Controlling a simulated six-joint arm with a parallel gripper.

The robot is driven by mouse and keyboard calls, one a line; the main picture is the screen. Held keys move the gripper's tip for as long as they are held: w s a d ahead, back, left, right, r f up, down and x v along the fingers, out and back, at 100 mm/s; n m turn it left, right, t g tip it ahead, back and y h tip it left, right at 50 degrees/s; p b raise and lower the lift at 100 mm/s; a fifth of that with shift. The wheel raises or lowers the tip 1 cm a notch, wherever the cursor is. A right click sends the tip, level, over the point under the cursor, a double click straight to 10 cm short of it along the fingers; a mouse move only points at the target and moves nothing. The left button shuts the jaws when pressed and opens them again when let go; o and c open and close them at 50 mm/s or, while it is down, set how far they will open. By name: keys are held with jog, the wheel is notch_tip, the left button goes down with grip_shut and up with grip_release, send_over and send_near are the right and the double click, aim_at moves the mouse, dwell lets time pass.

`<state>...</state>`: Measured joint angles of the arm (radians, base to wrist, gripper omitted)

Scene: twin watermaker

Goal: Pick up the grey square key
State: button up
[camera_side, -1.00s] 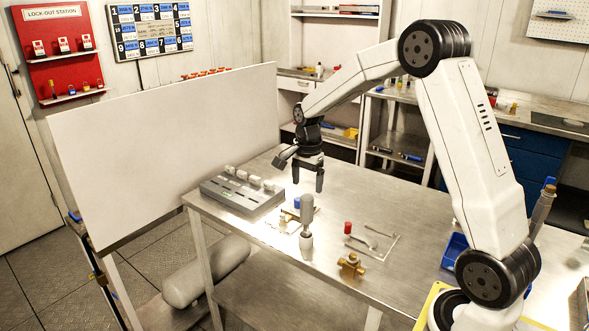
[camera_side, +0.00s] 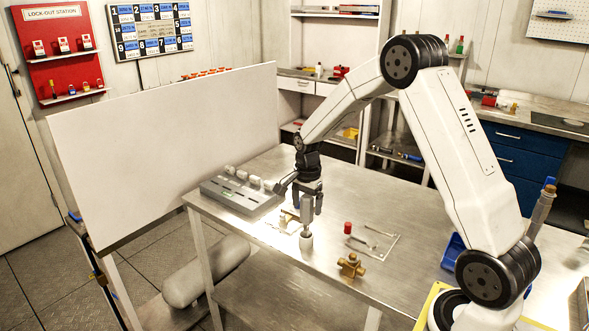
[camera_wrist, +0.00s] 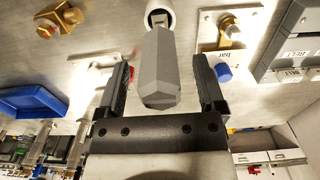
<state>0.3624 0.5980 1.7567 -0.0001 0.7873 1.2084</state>
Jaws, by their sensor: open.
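The grey square key (camera_side: 307,218) stands upright on the metal table, its grey faceted shaft rising from a round whitish lower end. In the wrist view the key (camera_wrist: 160,70) lies between the two black fingers, with a visible gap on each side. My gripper (camera_side: 308,208) is open and pointing down, with its fingers around the upper part of the key. In the wrist view my gripper (camera_wrist: 160,66) shows the fingers apart, not touching the key. Part of the key's top is hidden by the fingers in the side view.
A brass valve (camera_side: 351,266) stands right of the key, and a red cap (camera_side: 347,228) sits by a plate (camera_side: 380,243) with small tools. A brass fitting with a blue knob (camera_wrist: 223,72) is close beside the fingers. A grey box (camera_side: 236,195) stands to the left.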

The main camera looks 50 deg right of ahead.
jog(key=shift+f, duration=0.55)
grip_shut()
jog(key=shift+r, duration=0.15)
